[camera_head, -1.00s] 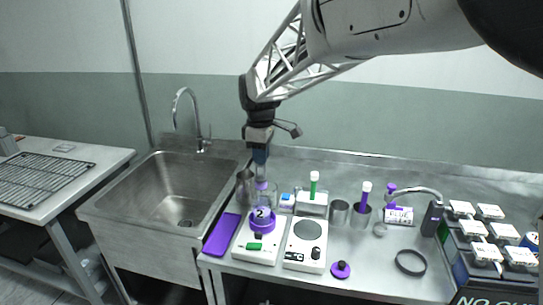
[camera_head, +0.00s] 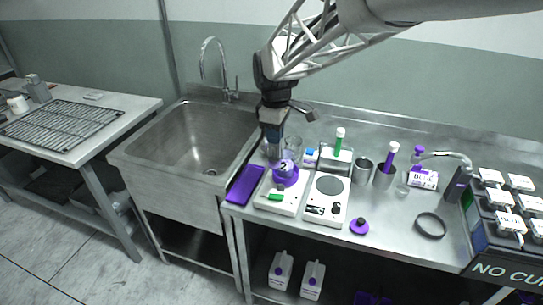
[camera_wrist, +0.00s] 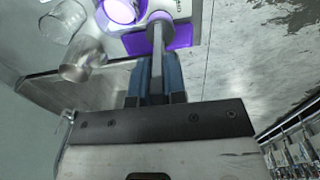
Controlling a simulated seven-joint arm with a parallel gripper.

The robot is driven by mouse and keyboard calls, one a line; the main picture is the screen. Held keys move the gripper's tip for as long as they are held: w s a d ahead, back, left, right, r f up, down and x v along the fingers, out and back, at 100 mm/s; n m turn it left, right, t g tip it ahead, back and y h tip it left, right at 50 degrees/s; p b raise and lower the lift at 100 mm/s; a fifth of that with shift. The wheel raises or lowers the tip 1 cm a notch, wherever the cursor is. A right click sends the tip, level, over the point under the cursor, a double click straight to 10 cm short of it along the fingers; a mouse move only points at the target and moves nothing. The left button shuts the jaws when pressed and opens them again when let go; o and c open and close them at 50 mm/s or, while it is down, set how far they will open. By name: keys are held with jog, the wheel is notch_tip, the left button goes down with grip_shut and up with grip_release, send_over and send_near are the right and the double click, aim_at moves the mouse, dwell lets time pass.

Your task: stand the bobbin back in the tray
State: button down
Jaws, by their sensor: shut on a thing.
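My gripper (camera_head: 272,140) points down near the back of the bench, above the scale with the purple ring. In the wrist view my gripper (camera_wrist: 157,62) has its blue fingers shut on a slim grey piece with a wider round end, which looks like the bobbin (camera_wrist: 158,42). The fingers hide part of it. In the head view the held piece cannot be made out. A flat purple tray (camera_head: 245,185) lies at the bench's left front, beside the sink. A purple surface also shows behind the held piece in the wrist view; I cannot tell whether it is that tray.
A steel cup (camera_wrist: 82,62) and a clear beaker (camera_wrist: 62,22) are close to the gripper. A white scale (camera_head: 327,198), steel beakers (camera_head: 362,170), a purple knobbed lid (camera_head: 359,227) and a black ring (camera_head: 430,225) share the bench. The sink (camera_head: 190,140) is left.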

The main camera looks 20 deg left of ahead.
jog(key=s+f, duration=0.7)
jog(key=s, duration=0.2)
jog(key=shift+s+a+f, duration=0.3)
jog(key=shift+s+a, duration=0.05)
jog(key=shift+a, duration=0.05)
jog(key=shift+w+a, duration=0.1)
jog(key=w+a+f, duration=0.1)
jog(key=w+a, duration=0.9)
jog(key=w, duration=0.2)
jog(key=shift+w+f, duration=0.15)
jog(key=shift+f, duration=0.05)
jog(key=shift+f, duration=1.8)
jog(key=shift+f, duration=0.1)
jog(key=c, duration=1.2)
grip_release()
jog(key=shift+o, duration=0.2)
